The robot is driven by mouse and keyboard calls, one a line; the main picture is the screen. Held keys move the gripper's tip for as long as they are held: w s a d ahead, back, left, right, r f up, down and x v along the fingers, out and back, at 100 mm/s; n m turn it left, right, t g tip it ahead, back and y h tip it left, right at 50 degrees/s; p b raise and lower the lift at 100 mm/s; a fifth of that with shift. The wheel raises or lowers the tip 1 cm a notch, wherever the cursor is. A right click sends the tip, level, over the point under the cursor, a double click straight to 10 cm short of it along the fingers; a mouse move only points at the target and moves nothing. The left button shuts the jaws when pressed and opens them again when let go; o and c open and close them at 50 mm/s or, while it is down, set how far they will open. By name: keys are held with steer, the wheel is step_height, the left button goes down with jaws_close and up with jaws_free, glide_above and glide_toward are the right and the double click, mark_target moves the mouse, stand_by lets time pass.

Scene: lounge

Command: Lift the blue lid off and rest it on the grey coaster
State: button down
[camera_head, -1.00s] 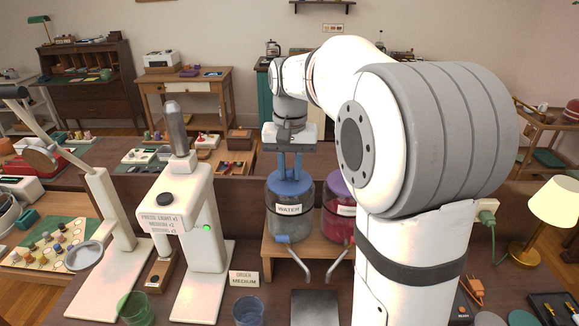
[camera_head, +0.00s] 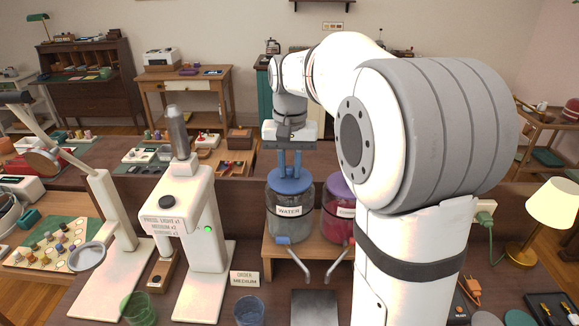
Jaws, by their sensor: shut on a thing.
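The blue lid (camera_head: 290,181) is on top of the clear jar labelled WATER (camera_head: 291,223), left of a purple-lidded jar. My gripper (camera_head: 290,168) points straight down from above and is shut on the raised middle of the blue lid. The lid looks level; I cannot tell whether there is a small gap between it and the jar rim. A dark grey square plate (camera_head: 315,307) lies on the table in front of the jars. I cannot tell for sure whether it is the grey coaster. My arm hides part of the area to the right.
The purple-lidded jar (camera_head: 338,206) stands close on the right, partly behind my arm. Both jars sit on a wooden stand (camera_head: 270,254) with taps in front. A white press machine (camera_head: 197,230) stands left. A blue cup (camera_head: 249,311) and order card (camera_head: 245,278) are near the front.

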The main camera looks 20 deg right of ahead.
steer(key=shift+r+p, duration=1.4)
steer(key=shift+r, duration=0.5)
steer(key=shift+s+f, duration=0.1)
steer(key=shift+f, duration=0.05)
